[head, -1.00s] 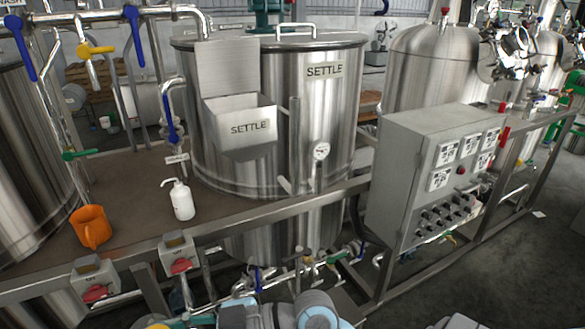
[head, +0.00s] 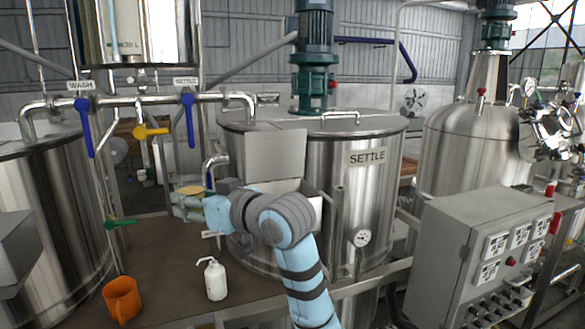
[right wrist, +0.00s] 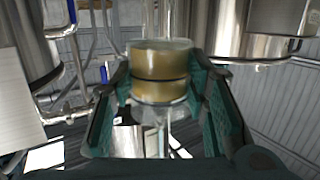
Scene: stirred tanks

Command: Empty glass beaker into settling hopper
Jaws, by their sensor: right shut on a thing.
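My right gripper (head: 188,205) is shut on the glass beaker (head: 192,190), left of the settling hopper (head: 314,205). In the right wrist view the beaker (right wrist: 160,60) sits between the two green fingers of the gripper (right wrist: 160,88) and shows tan-yellow contents. The hopper is on the front of the steel SETTLE tank (head: 370,190), with a raised flat plate (head: 268,155) behind it. My forearm hides most of the hopper and its label. My left gripper is out of view.
Pipes with blue valve handles (head: 188,118) run above, left of the tank. A grey control box (head: 480,250) stands at the right.

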